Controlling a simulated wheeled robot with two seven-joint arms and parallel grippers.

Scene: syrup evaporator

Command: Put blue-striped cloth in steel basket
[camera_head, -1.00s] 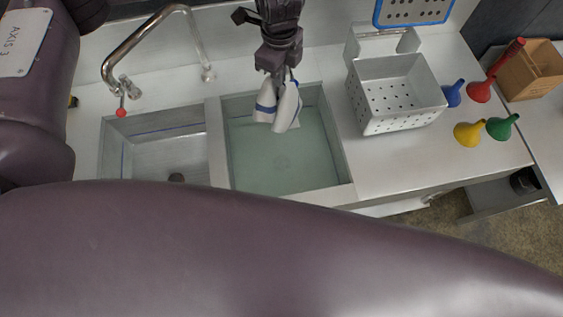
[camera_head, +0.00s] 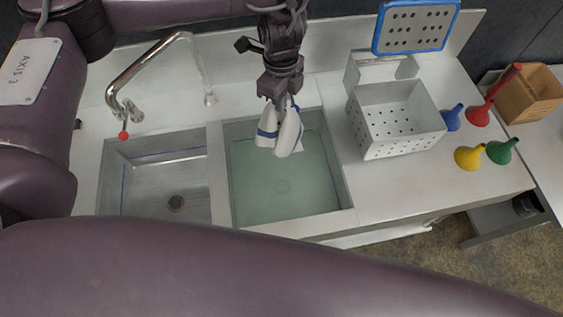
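The blue-striped cloth (camera_head: 288,134) is white with blue bands and hangs in folds from my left gripper (camera_head: 284,100). The gripper points down and is shut on the cloth's upper part, which its fingers partly hide. The cloth hangs over the back part of the right sink basin, which holds greenish water. Whether its lower end touches the water is hard to tell. The steel basket (camera_head: 400,150), with perforated walls, stands on the counter to the right of that basin. It looks empty. My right gripper is not in view.
A faucet (camera_head: 150,62) with a red knob stands behind the empty left basin (camera_head: 112,185). Blue, red, yellow (camera_head: 467,158) and green funnels stand right of the basket. A blue-framed perforated panel (camera_head: 416,28) is behind it, and a wooden box (camera_head: 530,95) is at right.

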